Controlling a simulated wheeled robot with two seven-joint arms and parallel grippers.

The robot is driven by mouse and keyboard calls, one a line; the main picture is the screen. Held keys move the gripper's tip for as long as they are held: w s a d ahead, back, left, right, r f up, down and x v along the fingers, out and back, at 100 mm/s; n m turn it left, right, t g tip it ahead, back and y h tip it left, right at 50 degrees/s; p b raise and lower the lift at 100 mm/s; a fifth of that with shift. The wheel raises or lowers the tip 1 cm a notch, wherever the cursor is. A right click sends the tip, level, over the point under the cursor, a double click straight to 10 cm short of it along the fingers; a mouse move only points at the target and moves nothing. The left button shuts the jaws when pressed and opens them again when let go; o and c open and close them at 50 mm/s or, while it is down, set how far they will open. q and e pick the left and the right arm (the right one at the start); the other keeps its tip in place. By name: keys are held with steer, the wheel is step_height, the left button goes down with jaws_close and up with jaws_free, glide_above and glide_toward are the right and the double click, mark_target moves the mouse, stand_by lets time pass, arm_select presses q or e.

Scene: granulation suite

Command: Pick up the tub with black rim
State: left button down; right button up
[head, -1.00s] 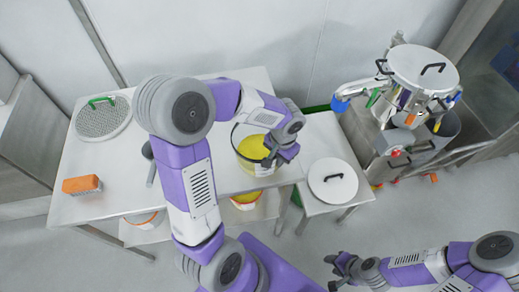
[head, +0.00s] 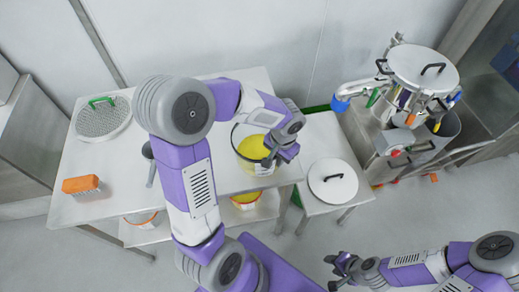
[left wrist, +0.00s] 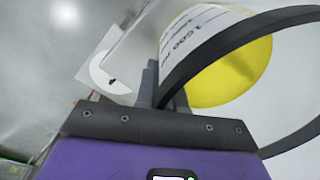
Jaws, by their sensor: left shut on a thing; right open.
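The tub with black rim (head: 262,171), with a white label and yellow contents, is at the right end of the larger table in the head view. My left gripper (head: 279,156) is shut on its rim at the right side. In the left wrist view the tub's black rim (left wrist: 215,50) crosses the dark fingers (left wrist: 149,88), with the yellow inside and printed label showing. I cannot tell whether the tub's base touches the table. My right gripper (head: 340,268) is open and empty, low at the right, away from the tub.
An orange brush (head: 81,185) and a round sieve with a green handle (head: 102,118) are on the larger table (head: 110,165). Orange-rimmed tubs (head: 245,201) stand on its lower shelf. A white lid (head: 332,183) lies on the small table (head: 322,140). A steel machine (head: 420,68) stands at the right.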

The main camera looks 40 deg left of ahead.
stand_by(0.4)
arm_select(q)
step_height(320, 180, up, 10)
steer(key=p, duration=0.2)
steer(key=shift+p, duration=0.4)
